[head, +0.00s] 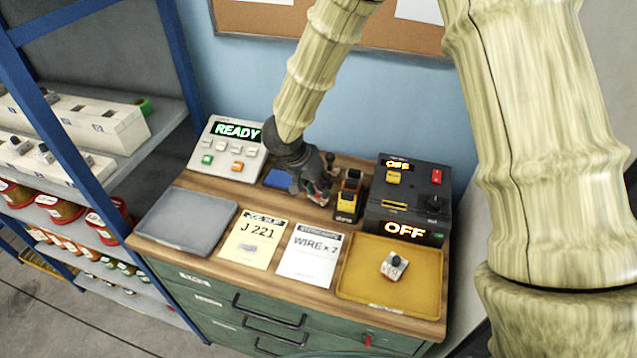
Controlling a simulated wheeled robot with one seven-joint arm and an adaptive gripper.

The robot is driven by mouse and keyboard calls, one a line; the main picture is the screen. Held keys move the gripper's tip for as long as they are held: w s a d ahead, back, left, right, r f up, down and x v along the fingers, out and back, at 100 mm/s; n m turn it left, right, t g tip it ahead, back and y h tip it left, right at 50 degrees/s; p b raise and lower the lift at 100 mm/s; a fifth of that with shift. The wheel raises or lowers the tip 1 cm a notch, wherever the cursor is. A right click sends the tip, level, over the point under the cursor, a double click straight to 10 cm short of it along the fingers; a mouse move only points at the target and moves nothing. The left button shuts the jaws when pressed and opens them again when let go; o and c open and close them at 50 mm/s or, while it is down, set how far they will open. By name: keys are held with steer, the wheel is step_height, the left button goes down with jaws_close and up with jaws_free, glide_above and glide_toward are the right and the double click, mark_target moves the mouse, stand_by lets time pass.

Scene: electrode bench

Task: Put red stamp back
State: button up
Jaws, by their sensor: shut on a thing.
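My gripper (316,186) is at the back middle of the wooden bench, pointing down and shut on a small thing. A reddish part of that thing, the red stamp (320,198), shows low between the fingers. The fingers hide most of it, and I cannot tell whether it touches the bench top. A blue pad (279,179) lies just left of my gripper. A yellow and black device (347,204) stands close on the right.
A READY panel (226,150) stands back left, a dark OFF box (408,192) back right. In front are an empty grey tray (185,222), a J 221 card (254,240), a WIRE card (308,255) and a yellow tray (365,280) holding a small knobbed block (394,265). Blue-framed shelves (158,140) stand left.

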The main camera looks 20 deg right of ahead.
steer(key=shift+f, duration=0.1)
steer(key=o, duration=0.8)
steer(key=shift+f, duration=0.1)
steer(key=b+v, duration=0.1)
steer(key=v, duration=1.1)
